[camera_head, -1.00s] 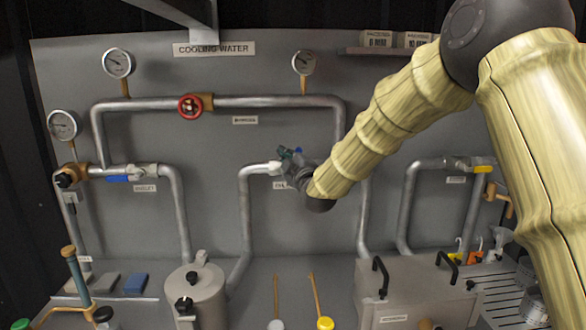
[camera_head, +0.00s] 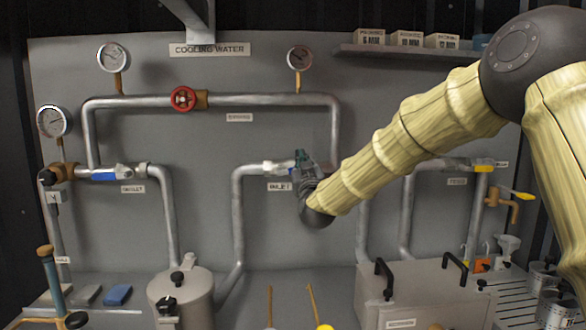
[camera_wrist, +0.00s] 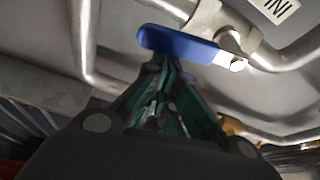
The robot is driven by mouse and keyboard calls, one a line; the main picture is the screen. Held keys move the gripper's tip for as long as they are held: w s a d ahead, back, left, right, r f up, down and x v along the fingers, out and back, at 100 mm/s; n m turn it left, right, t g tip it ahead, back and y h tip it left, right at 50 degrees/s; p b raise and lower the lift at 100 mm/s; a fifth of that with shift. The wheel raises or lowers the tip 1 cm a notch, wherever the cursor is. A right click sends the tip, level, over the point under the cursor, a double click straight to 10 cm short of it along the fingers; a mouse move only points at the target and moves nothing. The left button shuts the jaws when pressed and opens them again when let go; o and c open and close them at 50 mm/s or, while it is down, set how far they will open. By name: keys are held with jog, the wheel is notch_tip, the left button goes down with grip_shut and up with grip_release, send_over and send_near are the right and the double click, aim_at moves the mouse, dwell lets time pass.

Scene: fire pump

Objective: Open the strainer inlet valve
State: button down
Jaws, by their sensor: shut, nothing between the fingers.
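The strainer inlet valve (camera_head: 275,168) sits on the bent pipe at the middle of the grey panel, above a label reading INLET (camera_head: 279,186). In the wrist view its blue lever handle (camera_wrist: 183,45) is close up, fixed by a bright nut at its right end. The valve body is behind it. My gripper (camera_head: 302,160) is at the right of the valve in the head view and largely hides the handle there. In the wrist view my gripper (camera_wrist: 167,66) is shut and empty, its fingertips at the handle's lower edge. I cannot tell whether they touch it.
The outlet valve (camera_head: 105,174) with a blue handle is at left. A red handwheel (camera_head: 183,98) is on the upper pipe. The strainer pot (camera_head: 182,296) and a metal box (camera_head: 425,290) stand below. Panel space between the upper pipe and inlet valve is open.

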jog(key=shift+d+f+m+h+b, duration=0.2)
jog(key=shift+f+m+h+b, duration=0.2)
jog(key=shift+m, duration=0.45)
jog(key=shift+d+f+m+h+b, duration=0.2)
jog(key=shift+f+m+h+b, duration=0.25)
jog(key=shift+m, duration=0.4)
jog(key=shift+r, duration=0.1)
notch_tip(320, 180, up, 4)
jog(key=p, duration=0.2)
jog(key=b+v, duration=0.2)
jog(key=v, duration=0.8)
